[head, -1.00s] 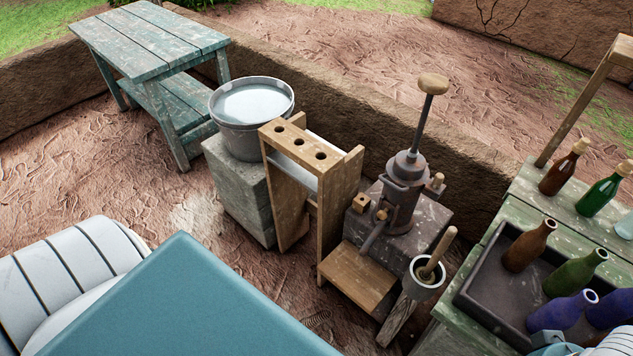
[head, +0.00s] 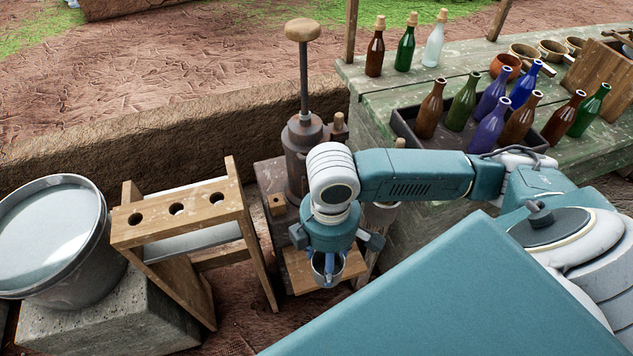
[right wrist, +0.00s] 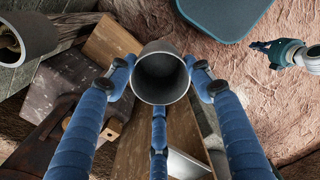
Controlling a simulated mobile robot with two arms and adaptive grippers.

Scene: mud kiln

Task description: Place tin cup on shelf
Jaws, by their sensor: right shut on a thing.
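The tin cup (head: 327,278) is a small grey metal cup, held in front of the pump. My right gripper (head: 328,258) reaches down from above and is shut on it. In the right wrist view the blue fingers surround the cup (right wrist: 160,78), whose open mouth faces the camera. A wooden board (head: 298,272) lies below the cup at the pump's foot; the cup appears above it, contact unclear. Which surface is the task's shelf is unclear. My left gripper (right wrist: 264,46) appears at the right of the right wrist view, its opening unclear.
A hand pump (head: 303,150) stands behind my right gripper. A wooden rack with holes (head: 205,208) and a water bucket (head: 95,270) on a stone block stand left. The green bench (head: 400,90) at right carries bottles, a dark tray (head: 402,128) and several cups.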

